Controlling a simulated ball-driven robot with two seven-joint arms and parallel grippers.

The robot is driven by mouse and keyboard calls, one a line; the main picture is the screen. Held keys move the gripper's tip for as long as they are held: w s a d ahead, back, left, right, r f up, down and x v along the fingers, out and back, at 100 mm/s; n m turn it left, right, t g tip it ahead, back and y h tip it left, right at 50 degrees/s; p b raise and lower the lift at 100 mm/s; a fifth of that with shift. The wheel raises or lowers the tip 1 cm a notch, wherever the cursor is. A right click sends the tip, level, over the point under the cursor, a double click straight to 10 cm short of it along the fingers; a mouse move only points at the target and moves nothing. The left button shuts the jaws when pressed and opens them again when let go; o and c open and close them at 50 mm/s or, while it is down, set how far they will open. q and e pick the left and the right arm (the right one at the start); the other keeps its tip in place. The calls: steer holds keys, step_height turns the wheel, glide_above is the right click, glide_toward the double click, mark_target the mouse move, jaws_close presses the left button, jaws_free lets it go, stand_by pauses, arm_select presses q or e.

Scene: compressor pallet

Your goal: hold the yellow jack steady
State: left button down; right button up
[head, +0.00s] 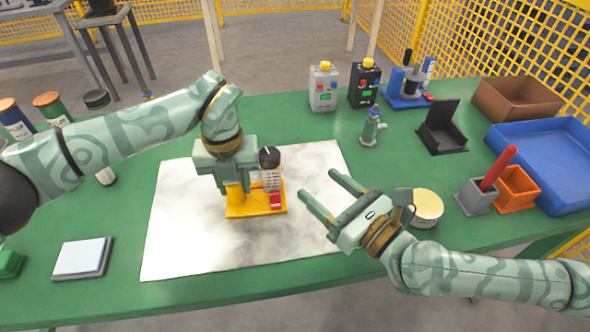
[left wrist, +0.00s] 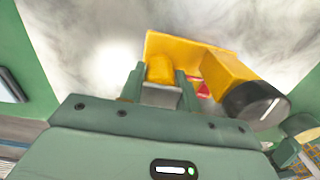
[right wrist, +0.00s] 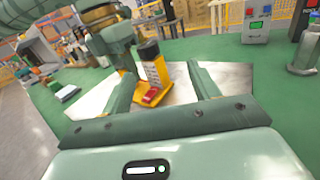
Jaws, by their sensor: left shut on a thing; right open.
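The yellow jack (head: 240,209) stands on a white marbled sheet on the green table. It has a yellow base, a red part at its front right and a dark round knob on top. My left gripper (head: 245,188) is over the jack and shut on it. In the left wrist view the fingers (left wrist: 160,88) close on a yellow block of the jack (left wrist: 226,76), with the dark knob to the right. My right gripper (head: 318,195) is open and empty, right of the jack and apart from it. The right wrist view shows the jack (right wrist: 155,76) beyond the open fingers (right wrist: 165,85).
A cream round tin (head: 427,207) stands right beside my right gripper. A grey cup (head: 477,197) with a red stick, an orange box (head: 518,190) and a blue tray (head: 548,160) are at the right. A white-topped block (head: 82,258) lies front left. The marbled sheet (head: 190,240) is otherwise clear.

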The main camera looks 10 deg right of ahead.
mark_target(277, 160)
steer(key=shift+n+y, duration=0.3)
steer(key=shift+y, duration=0.2)
steer(key=w, duration=0.2)
steer(key=w+d, duration=0.1)
steer(key=w, duration=0.1)
steer(key=shift+w+d, duration=0.2)
steer(key=shift+w, duration=0.15)
steer(key=shift+w+d+n+g+y, duration=0.9)
steer(key=shift+d+g+y, duration=0.15)
steer(key=shift+g+y, duration=0.05)
steer(key=shift+d+r+n+g+y, duration=0.15)
steer(key=shift+d+n+g+y, duration=0.25)
steer(key=shift+n, duration=0.1)
steer(key=s+n+g+y, duration=0.2)
steer(key=g, duration=0.1)
steer(key=shift+s+a+f+n+g, duration=0.2)
steer(key=shift+a+n+g, duration=0.1)
steer(key=shift+a+n, duration=0.1)
steer(key=shift+s+a, duration=0.15)
steer(key=shift+a, duration=0.1)
steer(key=shift+n+g, duration=0.3)
steer(key=x, duration=1.1)
steer(key=shift+a+r, duration=0.15)
steer(key=shift+a, duration=0.25)
